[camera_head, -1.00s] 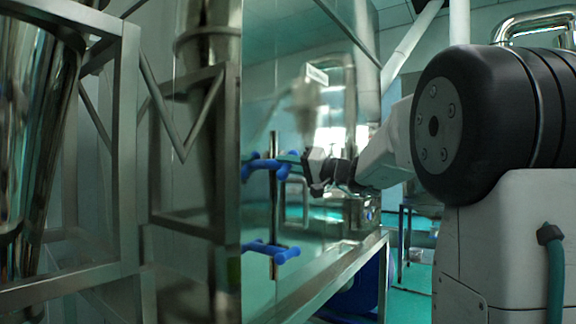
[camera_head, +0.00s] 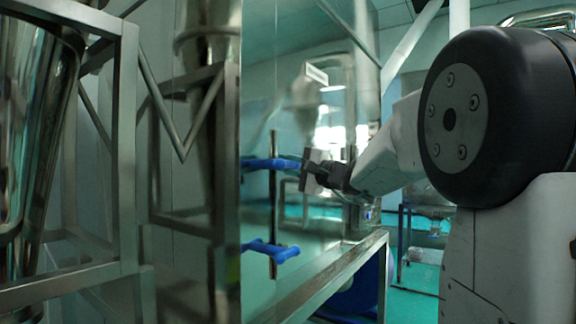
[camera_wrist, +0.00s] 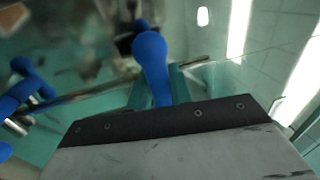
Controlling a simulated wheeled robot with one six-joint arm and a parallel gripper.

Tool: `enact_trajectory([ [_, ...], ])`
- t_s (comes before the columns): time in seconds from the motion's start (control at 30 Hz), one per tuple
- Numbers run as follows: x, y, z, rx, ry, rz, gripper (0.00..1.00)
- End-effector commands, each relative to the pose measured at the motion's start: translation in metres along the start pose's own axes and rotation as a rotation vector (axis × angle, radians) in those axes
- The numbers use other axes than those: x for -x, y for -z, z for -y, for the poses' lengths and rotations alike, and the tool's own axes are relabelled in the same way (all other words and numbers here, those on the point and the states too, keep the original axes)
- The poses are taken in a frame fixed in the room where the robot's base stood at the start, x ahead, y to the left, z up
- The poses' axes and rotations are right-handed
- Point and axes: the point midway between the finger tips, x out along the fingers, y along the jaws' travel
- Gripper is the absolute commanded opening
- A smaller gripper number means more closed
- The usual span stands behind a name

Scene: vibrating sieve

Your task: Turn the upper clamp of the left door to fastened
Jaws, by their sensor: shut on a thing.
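The upper clamp (camera_head: 262,164) is a blue handle on a dark upright rod at the edge of the shiny metal door (camera_head: 300,215). My gripper (camera_head: 300,172) is at the right end of this handle. In the wrist view, a blue rounded handle (camera_wrist: 151,58) runs down between the two greenish fingers of my gripper (camera_wrist: 157,88), which are shut on it. The gripper's dark body hides the handle's lower end. The lower clamp (camera_head: 272,251), also blue, sits below on the same rod, apart from my gripper.
A metal frame with diagonal struts (camera_head: 128,150) stands at the left. A steel table edge (camera_head: 335,275) runs below the door. More blue clamp parts (camera_wrist: 30,85) show at the left of the wrist view. Green floor shows at the right.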

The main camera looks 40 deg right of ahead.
Motion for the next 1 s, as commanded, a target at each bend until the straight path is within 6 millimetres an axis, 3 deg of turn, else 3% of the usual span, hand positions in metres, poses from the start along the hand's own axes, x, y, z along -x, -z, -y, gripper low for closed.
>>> enact_trajectory([
  [0.6, 0.0003, 0.0003, -0.0011, -0.045, -0.001, -0.009, 0.0],
  [0.63, 0.0003, 0.0003, -0.0011, -0.045, -0.001, -0.009, 0.24],
  [0.7, 0.0002, 0.0003, -0.001, -0.045, -0.001, -0.009, 0.41],
  [1.0, 0.0019, 0.0003, -0.0004, -0.043, 0.0, -0.009, 0.41],
])
